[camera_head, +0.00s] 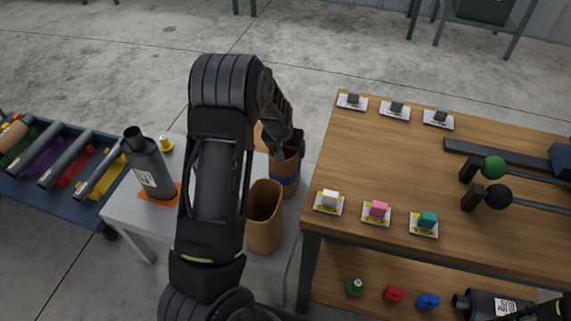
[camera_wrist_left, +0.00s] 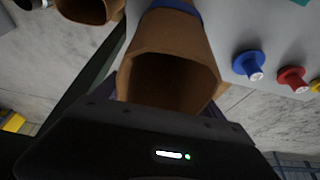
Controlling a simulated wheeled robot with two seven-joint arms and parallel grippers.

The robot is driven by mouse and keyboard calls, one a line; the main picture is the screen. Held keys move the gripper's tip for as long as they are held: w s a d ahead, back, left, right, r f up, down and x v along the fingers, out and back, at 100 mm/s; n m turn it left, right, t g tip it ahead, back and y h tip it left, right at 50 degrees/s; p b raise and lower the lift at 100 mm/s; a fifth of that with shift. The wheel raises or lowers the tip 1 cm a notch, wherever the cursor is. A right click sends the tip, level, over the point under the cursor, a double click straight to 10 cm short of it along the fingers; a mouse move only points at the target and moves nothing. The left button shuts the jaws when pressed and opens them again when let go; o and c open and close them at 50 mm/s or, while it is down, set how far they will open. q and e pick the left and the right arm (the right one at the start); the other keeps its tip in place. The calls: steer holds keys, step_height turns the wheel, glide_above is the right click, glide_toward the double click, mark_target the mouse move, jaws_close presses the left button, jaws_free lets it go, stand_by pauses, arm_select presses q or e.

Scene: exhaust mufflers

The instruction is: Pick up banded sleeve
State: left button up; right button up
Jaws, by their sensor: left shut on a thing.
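The banded sleeve (camera_head: 284,171) is a brown open tube with a blue band, upright at the right side of the small grey table. My left gripper (camera_head: 287,143) comes down on its upper rim and is shut on it. In the left wrist view the sleeve (camera_wrist_left: 168,48) shows its open mouth and a blue band at its far end, with its near rim partly hidden by the gripper body. Whether it still touches the table is hard to tell.
A plain brown sleeve (camera_head: 264,230) stands close in front of it. A grey muffler (camera_head: 149,168) stands on an orange mat at left. The wooden table (camera_head: 385,165) with tagged blocks is close on the right. A blue cart (camera_head: 75,205) holds tubes at far left.

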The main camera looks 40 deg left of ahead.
arm_select(q)
steer(key=c, duration=0.6)
step_height(320, 180, up, 10)
steer(key=p, duration=0.1)
steer(key=shift+p, duration=0.3)
stand_by(0.5)
